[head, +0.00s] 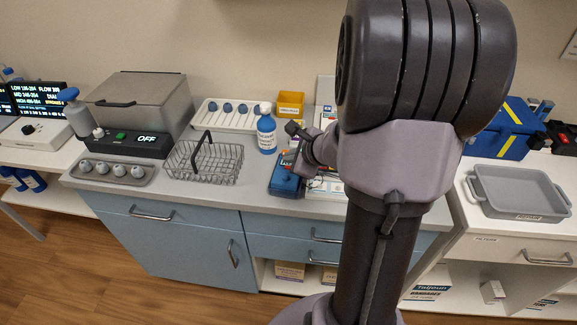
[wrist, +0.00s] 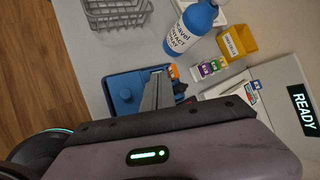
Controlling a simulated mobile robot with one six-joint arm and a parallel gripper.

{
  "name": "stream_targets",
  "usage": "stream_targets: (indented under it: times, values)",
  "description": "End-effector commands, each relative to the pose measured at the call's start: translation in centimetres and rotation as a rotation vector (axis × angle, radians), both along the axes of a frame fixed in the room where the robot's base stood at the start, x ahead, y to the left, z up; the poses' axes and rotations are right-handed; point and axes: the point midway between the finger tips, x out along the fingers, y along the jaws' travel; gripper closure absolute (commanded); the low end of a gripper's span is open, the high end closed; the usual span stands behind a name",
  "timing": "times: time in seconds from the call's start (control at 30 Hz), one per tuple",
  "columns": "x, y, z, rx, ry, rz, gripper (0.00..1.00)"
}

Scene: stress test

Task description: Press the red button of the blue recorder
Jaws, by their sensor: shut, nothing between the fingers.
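The blue recorder (head: 284,182) sits on the grey counter, partly behind my arm in the head view. In the wrist view the recorder (wrist: 118,84) is a blue box with a round dark blue knob on top. My gripper (wrist: 158,78) is shut and empty, its fingers over the right part of the recorder. They hide part of its top, and I cannot tell whether they touch it. I cannot make out the red button for certain. A small orange-red patch (wrist: 174,72) shows just right of the fingertips; I cannot tell what it belongs to.
A blue-labelled spray bottle (head: 266,130) and a yellow bin (head: 290,104) stand behind the recorder. A wire basket (head: 204,160) is to its left. Small labelled boxes (wrist: 208,68) stand close right of my fingers. A READY display (wrist: 303,108) is at the right.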

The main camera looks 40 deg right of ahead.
Motion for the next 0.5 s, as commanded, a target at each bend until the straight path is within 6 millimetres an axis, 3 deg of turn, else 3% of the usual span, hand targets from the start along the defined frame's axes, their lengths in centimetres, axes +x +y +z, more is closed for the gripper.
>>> stream_targets:
  times: [0.5]
  values:
    - [0.01, -0.02, -0.98, 0.0, -0.001, -0.001, 1.0]
